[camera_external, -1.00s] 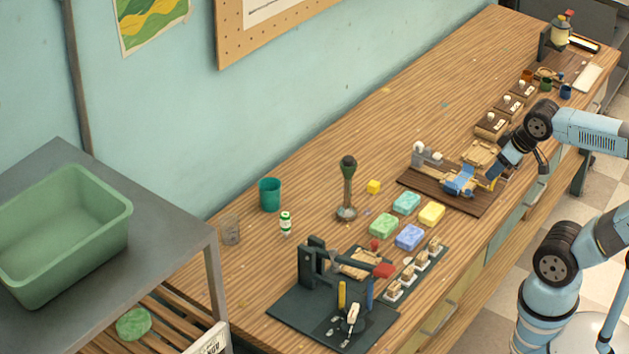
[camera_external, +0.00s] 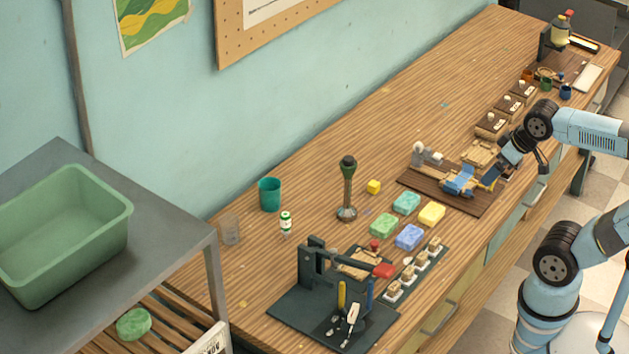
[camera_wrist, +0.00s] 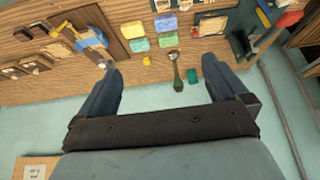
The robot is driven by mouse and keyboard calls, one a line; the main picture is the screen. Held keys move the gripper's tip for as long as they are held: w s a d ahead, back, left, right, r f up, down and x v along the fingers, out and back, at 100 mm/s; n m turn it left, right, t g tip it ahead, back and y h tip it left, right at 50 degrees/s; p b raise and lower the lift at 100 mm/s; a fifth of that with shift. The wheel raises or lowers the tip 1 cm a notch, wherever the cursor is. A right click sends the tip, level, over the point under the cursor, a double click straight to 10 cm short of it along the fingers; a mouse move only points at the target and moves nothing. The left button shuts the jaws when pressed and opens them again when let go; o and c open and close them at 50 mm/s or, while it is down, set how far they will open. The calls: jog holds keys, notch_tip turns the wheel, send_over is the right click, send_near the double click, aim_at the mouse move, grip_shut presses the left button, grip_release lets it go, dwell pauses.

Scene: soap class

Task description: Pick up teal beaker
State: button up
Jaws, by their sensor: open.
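The teal beaker (camera_external: 269,196) stands upright on the wooden bench near the wall, at left centre in the external view. In the wrist view a small teal shape (camera_wrist: 192,76) beside the stand looks like the beaker, but it is too small to be sure. My gripper (camera_wrist: 163,82) is open, with nothing between its fingers. In the external view my gripper (camera_external: 514,166) is at the right, over the bench's front side by the dark wooden board, well away from the beaker.
A clear glass (camera_external: 230,230) and a white-green bottle (camera_external: 285,222) stand near the beaker. The wall rises behind.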

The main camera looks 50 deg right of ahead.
jog(key=w+a+f+n+t, duration=0.1)
jog(key=w+n+t, duration=0.4)
jog(key=w, duration=1.4)
jog(key=w+f+n, duration=0.1)
jog(key=w+n, duration=0.8)
jog(key=w, duration=1.1)
jog(key=w+a+n+t+y, duration=0.2)
jog(key=w+a+n+t, duration=0.5)
jog(key=w+a+n, duration=1)
jog(key=n+y, duration=0.1)
jog(key=n, duration=0.6)
send_near(261, 186)
jog(key=shift+w+a+r, duration=0.15)
jog(key=shift+w+r, duration=0.1)
jog(key=shift+w, duration=0.2)
jog(key=shift+w+a+r, duration=0.15)
jog(key=shift+w+r, duration=0.15)
jog(key=shift+w, duration=0.15)
jog(key=shift+s+f+n, duration=0.1)
jog(key=shift+f+n, duration=0.3)
jog(key=shift+f, duration=0.15)
jog(key=shift+w+a+f, duration=0.1)
jog(key=shift+w+a, duration=0.05)
jog(key=shift+w, duration=1.1)
jog(key=shift+w+a, duration=0.2)
jog(key=shift+w, duration=1)
jog(key=shift+w+a+f, duration=0.1)
jog(key=shift+w+a, duration=0.05)
jog(key=shift+w, duration=1.1)
jog(key=shift+r, duration=0.1)
